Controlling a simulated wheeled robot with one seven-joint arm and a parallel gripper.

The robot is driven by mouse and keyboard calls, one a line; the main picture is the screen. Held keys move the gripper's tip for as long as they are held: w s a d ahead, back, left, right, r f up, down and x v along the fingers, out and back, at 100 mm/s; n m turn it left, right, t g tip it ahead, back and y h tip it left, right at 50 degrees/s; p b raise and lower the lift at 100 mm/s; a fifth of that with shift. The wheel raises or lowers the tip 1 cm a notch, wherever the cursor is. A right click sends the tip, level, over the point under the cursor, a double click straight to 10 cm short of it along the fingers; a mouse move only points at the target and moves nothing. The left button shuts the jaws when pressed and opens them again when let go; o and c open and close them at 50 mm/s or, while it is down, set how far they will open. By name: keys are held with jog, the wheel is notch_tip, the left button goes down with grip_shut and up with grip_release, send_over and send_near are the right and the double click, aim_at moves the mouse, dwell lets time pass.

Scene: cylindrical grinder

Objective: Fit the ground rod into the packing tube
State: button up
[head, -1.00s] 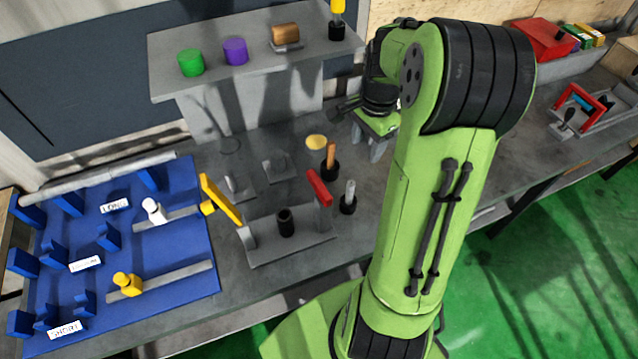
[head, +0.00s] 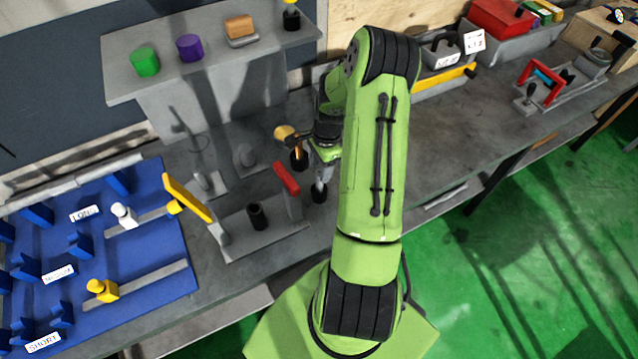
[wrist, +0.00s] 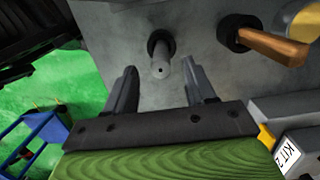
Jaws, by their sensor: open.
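A grey rod (wrist: 161,64) stands upright in a black round holder (wrist: 160,42) in the wrist view. In the head view the grey rod's holder (head: 319,195) is right of the red-armed fixture. My gripper (wrist: 163,84) is open and empty, with its two fingers on either side of the rod's line. The rod's end shows between and just beyond the fingertips; contact is not visible. A short dark upright tube (head: 257,216) stands on a grey fixture (head: 265,240) between a yellow arm and a red arm. I cannot tell for sure that it is the packing tube.
A wooden-handled tool (wrist: 270,44) stands in a black holder beside the rod. A blue board (head: 150,265) with white and yellow stops lies at left. A raised shelf (head: 200,75) holds green and purple cylinders. The bench right of my arm (head: 445,140) has bare room.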

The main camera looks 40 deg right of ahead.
aim_at(319, 171)
notch_tip(319, 171, down, 3)
jog(key=shift+w+a+f, duration=0.1)
jog(key=shift+w, duration=0.05)
grip_shut()
dwell(1.3)
